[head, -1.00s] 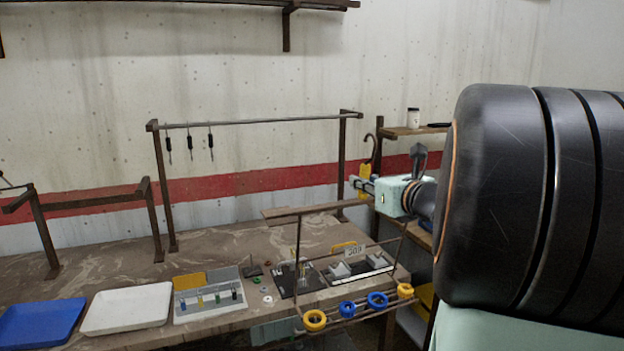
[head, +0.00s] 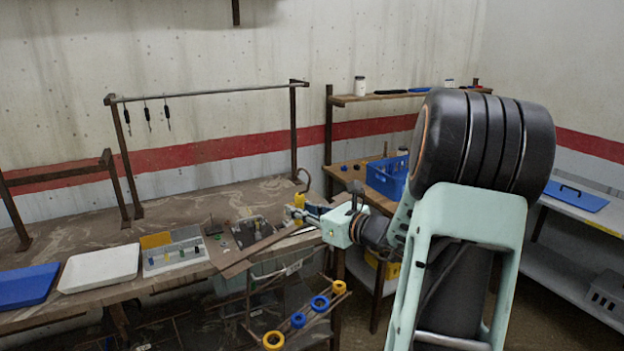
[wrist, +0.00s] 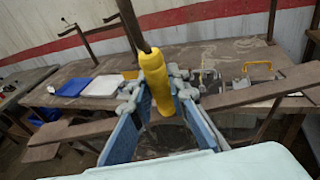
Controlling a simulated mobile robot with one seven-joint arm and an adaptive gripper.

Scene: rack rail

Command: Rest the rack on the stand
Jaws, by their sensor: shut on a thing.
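My gripper (head: 312,213) is shut on the yellow grip (head: 298,208) of the rack. In the wrist view the yellow grip (wrist: 156,82) stands between the blue fingers (wrist: 122,138). A dark hook (head: 304,180) tops the rack. Its brown plank (head: 240,268) runs slantwise below the grip, with thin rods under it. Two yellow and two blue rings (head: 298,320) sit along its lower rail. The rack hangs at the bench's front edge. A tall rail frame (head: 210,93) and a lower frame (head: 70,173) stand on the bench; I cannot tell which is the stand.
Three dark tools (head: 147,116) hang from the tall rail. A shelf unit with a blue crate (head: 387,178) stands right of the bench.

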